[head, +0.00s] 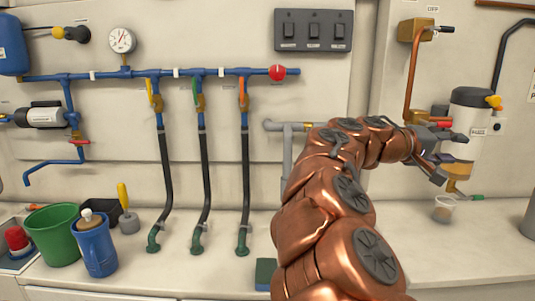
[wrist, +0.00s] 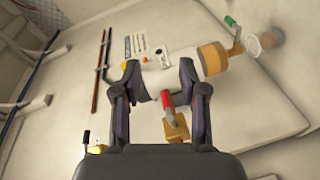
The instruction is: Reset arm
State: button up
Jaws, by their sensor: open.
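My copper arm rises from the bottom of the head view and bends to the right. My gripper (head: 452,147) is at its end, in front of the white filter canister (head: 470,112) on the right wall. In the wrist view my gripper (wrist: 160,80) is open, with its two dark fingers apart and nothing held. The canister (wrist: 170,75) and its amber bowl (wrist: 212,58) show beyond the fingers. A red-handled valve (wrist: 167,100) shows between them. I cannot tell whether a finger touches anything.
A clear cup (head: 444,208) stands on the counter below the canister. A green bucket (head: 54,234), a blue jug (head: 96,244) and a black container (head: 99,212) stand at the left. Black hoses (head: 205,180) run down the wall. The counter right of my arm is mostly clear.

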jog(key=s+a+f+m+g+y, duration=0.1)
jog(key=s+f+m+g+y, duration=0.15)
jog(key=s+f+y, duration=1.05)
jog(key=s+a+f+n+g+y, duration=0.3)
jog(key=s+a+f+n+g, duration=0.1)
jog(key=s+a+f, duration=1.8)
notch_tip(320, 180, up, 17)
jog(key=d+t+p, duration=0.1)
jog(key=p, duration=1.3)
jog(key=shift+s+d, duration=0.35)
jog(key=shift+d, duration=0.05)
